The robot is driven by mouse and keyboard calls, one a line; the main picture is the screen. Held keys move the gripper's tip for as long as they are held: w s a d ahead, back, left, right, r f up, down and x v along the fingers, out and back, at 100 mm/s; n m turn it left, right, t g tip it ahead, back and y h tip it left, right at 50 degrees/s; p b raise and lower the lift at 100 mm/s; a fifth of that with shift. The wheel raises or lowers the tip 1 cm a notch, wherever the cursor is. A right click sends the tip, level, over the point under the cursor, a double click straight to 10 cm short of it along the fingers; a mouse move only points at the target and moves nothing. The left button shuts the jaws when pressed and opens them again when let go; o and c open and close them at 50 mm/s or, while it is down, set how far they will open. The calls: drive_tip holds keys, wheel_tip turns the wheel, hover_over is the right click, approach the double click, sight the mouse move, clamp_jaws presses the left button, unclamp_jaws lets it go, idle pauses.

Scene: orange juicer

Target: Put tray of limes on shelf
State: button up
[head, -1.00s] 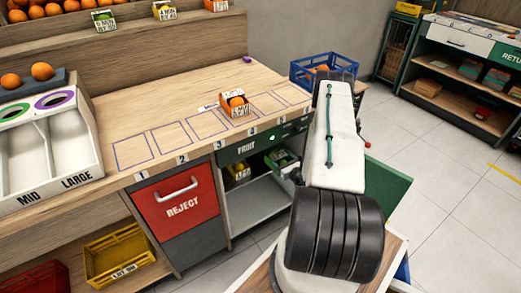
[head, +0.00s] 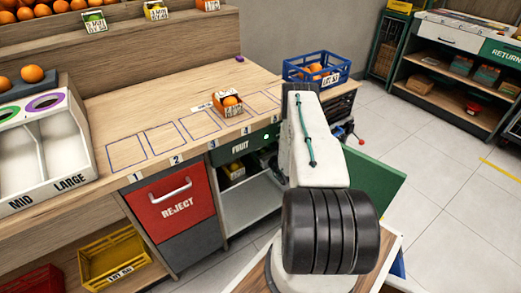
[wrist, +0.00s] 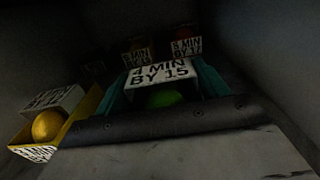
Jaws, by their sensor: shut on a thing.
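The tray of limes is a teal tray (wrist: 211,78) with a white card reading "4 MIN BY 15" and a green lime (wrist: 164,98) showing below the card. It is in the middle of the dark wrist view. My gripper (wrist: 165,115) is shut on it. One dark jaw runs across the tray's near side; the other jaw is not seen. In the head view my arm hides the gripper and this tray. The dark space appears to be the open compartment (head: 252,205) under the counter.
A yellow tray (wrist: 78,118) with a yellow fruit stands left of the held tray. Dim trays with orange (wrist: 137,46) and red fruit (wrist: 181,33) stand behind. A counter (head: 130,110) bears numbered outlines and an orange tray (head: 228,103). Fruit trays line the upper shelf (head: 160,32).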

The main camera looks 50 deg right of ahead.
drive_tip(key=shift+f, duration=0.1)
drive_tip(key=o, duration=1.1)
drive_tip(key=shift+c, duration=0.2)
drive_tip(key=shift+s, duration=0.2)
drive_tip(key=v, duration=1.1)
drive_tip(key=shift+s, duration=0.3)
drive_tip(key=shift+a, duration=0.1)
